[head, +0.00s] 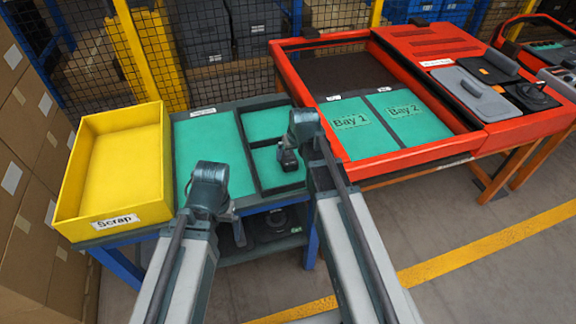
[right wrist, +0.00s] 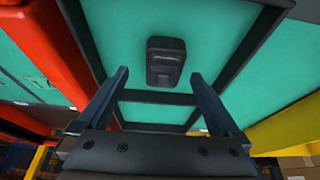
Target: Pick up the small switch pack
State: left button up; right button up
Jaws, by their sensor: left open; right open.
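A small dark grey switch pack (right wrist: 165,60) lies on the green floor of a tray compartment in the right wrist view. By the head view this seems to be the near compartment (head: 268,176) of the black-framed part of the table. My right gripper (head: 288,162) is over that compartment and hides most or all of the pack there. In the right wrist view my right gripper (right wrist: 159,74) is open and empty, its fingers apart on either side of the pack's picture. My left gripper (head: 228,213) hangs over the table's near edge, open, with nothing seen in it.
A yellow Scrap bin (head: 118,150) stands on the left of the table, beside a bare green mat (head: 207,150). A red bench (head: 425,155) with empty Bay 1 and Bay 2 is close on the right. Dark items (head: 277,219) sit on the lower shelf.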

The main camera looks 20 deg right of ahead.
aim_at(289, 160)
jog(key=shift+f, duration=0.1)
jog(key=b+x, duration=0.5)
jog(key=shift+s+a+f, duration=0.1)
jog(key=shift+a, duration=0.25)
jog(key=c, duration=1.4)
